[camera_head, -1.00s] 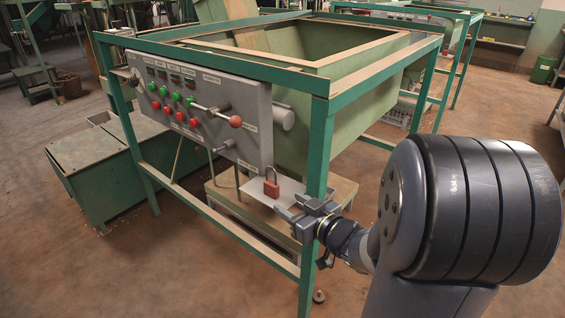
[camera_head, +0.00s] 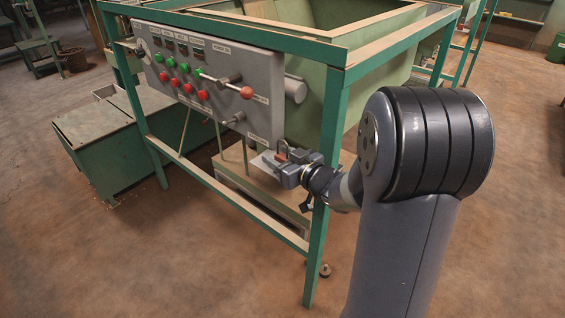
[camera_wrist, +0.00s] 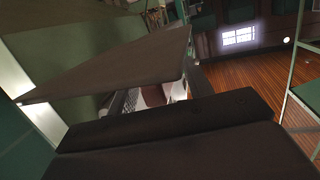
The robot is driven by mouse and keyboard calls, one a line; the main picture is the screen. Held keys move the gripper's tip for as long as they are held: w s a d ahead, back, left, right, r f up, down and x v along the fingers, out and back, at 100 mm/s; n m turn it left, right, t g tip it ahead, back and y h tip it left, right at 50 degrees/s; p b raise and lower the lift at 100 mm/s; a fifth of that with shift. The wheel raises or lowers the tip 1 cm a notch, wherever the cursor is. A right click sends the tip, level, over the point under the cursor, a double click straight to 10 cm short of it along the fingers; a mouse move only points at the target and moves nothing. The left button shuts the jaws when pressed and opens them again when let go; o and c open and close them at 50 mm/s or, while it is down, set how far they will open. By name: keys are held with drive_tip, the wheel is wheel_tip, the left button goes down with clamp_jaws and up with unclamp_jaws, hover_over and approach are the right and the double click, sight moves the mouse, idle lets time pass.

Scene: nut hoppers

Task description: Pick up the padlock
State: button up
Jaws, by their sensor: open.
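The padlock (camera_head: 283,151) is small and red-brown, with its shackle up. It is near the small pale shelf (camera_head: 259,163) below the control panel's right end, largely hidden by my gripper. My gripper (camera_head: 277,158) is open and at the padlock, with its fingers close around or just in front of it; I cannot tell which, or whether they touch it. In the wrist view my dark gripper parts fill the lower middle, and a small reddish-brown patch between them may be the padlock, but it is too dark to be sure.
A grey control panel (camera_head: 210,80) with green and red buttons and a red-knobbed lever (camera_head: 246,92) is above and left of my gripper. The green frame post (camera_head: 329,170) stands close beside my wrist. A green hopper (camera_head: 316,95) is behind. Open floor lies in front.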

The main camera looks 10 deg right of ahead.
drive_tip(key=shift+w+a, duration=0.2)
drive_tip(key=shift+w, duration=0.2)
clamp_jaws()
